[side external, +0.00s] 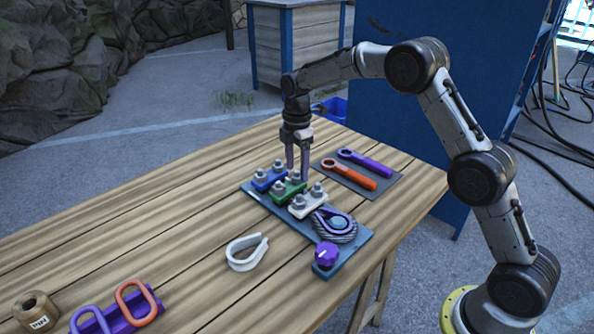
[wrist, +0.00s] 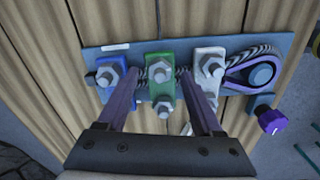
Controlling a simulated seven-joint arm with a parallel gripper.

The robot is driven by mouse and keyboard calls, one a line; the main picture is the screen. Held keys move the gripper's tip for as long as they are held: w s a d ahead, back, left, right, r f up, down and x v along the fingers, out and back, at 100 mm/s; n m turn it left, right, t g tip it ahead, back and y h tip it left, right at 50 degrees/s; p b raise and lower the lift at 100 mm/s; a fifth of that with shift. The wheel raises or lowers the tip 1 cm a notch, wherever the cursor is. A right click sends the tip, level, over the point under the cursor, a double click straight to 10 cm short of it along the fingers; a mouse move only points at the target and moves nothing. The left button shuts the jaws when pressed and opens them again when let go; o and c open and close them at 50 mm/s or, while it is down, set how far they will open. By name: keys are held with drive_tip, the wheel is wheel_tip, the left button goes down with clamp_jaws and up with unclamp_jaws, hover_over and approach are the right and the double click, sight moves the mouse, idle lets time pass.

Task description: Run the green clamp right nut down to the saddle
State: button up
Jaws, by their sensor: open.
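The green clamp (side external: 287,192) sits between the blue clamp (side external: 262,184) and the white clamp (side external: 301,210) on a blue-grey plate. It carries two grey nuts on bolts; one green clamp nut (wrist: 160,72) shows toward the top of the wrist view and the other (wrist: 163,108) lower, nearer my palm. My gripper (side external: 297,172) points down over the green clamp, open and empty. In the wrist view its fingers (wrist: 159,82) stand one on each side of the clamp. Whether a finger touches a nut, and how high the nuts sit above the saddle, I cannot tell.
A cable with a purple thimble (side external: 335,219) and a purple knob (side external: 327,254) lie on the plate's near end. Orange and purple wrenches (side external: 350,174) rest on a dark mat. A white loop (side external: 246,252) and purple rack (side external: 130,308) are nearer.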

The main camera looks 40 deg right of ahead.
drive_tip(key=shift+f, duration=0.8)
drive_tip(key=shift+c, duration=0.3)
clamp_jaws()
